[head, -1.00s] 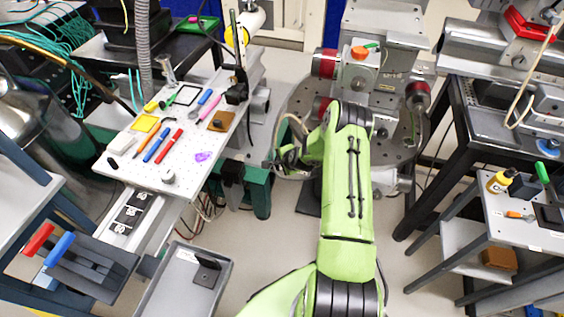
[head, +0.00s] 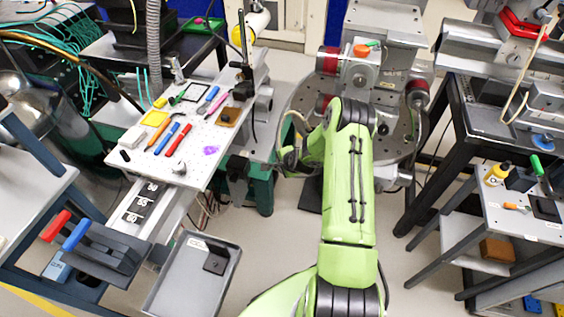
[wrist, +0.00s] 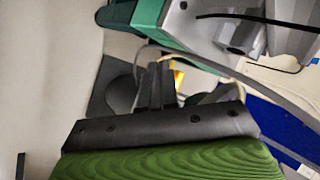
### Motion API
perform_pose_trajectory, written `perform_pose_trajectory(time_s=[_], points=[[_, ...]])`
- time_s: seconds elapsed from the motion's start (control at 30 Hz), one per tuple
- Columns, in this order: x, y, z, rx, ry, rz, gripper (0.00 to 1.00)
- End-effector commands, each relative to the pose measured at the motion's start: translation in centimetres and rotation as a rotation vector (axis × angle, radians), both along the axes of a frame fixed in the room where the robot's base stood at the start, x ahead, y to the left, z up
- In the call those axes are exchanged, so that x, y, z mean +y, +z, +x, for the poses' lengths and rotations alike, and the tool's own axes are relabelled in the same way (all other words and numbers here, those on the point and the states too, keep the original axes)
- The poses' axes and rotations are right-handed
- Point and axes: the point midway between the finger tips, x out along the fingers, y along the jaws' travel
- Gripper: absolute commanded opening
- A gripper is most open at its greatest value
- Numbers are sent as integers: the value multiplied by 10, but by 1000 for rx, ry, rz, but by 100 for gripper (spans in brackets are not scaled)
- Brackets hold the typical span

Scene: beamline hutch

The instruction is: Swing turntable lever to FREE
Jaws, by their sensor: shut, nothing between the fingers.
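I cannot tell for sure which lever is the turntable's, and no FREE label is readable. A round grey turntable-like base (head: 303,97) stands behind my arm in the head view, partly hidden by it. An orange knob (head: 362,51) with a green tip sits on the grey block above it.
A white perforated bench (head: 133,165) with pens and small tools is left of my arm. A grey tray (head: 165,295) is below it. A dark table (head: 455,130) and a small cart (head: 520,222) stand at right. Bare floor (head: 285,235) shows beside my arm.

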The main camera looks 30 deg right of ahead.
Motion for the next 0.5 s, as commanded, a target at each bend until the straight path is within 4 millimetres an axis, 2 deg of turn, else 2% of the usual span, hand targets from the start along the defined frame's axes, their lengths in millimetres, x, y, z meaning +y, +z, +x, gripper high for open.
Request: perform_pose_trajectory(time_s=[0.3, 0.5], points=[[27, 45, -26, 2, 1, 0, 0], [37, 58, -35, 2, 0, 0, 0]])
